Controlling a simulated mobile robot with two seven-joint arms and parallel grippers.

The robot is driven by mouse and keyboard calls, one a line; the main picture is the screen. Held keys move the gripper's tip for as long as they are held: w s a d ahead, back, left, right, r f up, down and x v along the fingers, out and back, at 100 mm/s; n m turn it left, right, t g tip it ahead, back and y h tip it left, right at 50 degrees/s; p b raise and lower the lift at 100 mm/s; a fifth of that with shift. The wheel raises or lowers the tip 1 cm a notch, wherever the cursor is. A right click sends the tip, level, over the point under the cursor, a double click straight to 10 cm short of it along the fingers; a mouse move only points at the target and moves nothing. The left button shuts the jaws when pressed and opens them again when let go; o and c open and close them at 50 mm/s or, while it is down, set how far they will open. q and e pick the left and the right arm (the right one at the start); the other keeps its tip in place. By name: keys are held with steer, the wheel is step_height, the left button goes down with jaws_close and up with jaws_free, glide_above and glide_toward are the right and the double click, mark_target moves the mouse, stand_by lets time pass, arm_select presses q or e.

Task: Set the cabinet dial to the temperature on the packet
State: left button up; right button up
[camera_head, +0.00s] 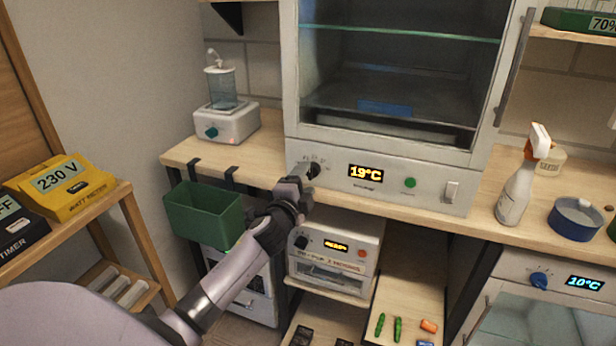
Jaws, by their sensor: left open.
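The cabinet (430,182) has a glass front and a control panel along its base. Its orange display (366,171) reads 19°C. The dark dial (314,169) is at the left end of this panel, partly hidden by my left gripper. My left gripper (305,172) is open, with its fingertips at the dial. I cannot tell whether they touch it. A green button (410,183) and a white switch (451,192) are further right on the panel. I cannot make out a seed packet. My right gripper is not in view.
A green bin (203,214) hangs at the bench's front edge, left of my forearm. A second cabinet at lower right has a blue dial (540,280) and a display (585,283) reading 10°C. A spray bottle (518,190) and blue tin (575,219) stand on the bench.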

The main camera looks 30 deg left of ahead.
arm_select(q)
steer(key=shift+v, duration=2.1)
steer(key=s+d+f+n+g+h, duration=0.2)
steer(key=s+d+f, duration=0.4)
steer(key=s, duration=0.3)
steer(key=s+d+f+n+g+h+p, duration=0.1)
steer(key=s+d+f+n+g+h, duration=0.1)
steer(key=s+d+f+n, duration=0.3)
steer(key=s+d+f+n+g+h, duration=0.2)
steer(key=s+d+f, duration=0.4)
steer(key=s+f, duration=0.3)
steer(key=s+n+g, duration=0.1)
steer(key=s, duration=0.3)
steer(key=shift+d+f+n+h, duration=0.25)
steer(key=shift+d+n+h, duration=0.05)
steer(key=shift+n, duration=0.1)
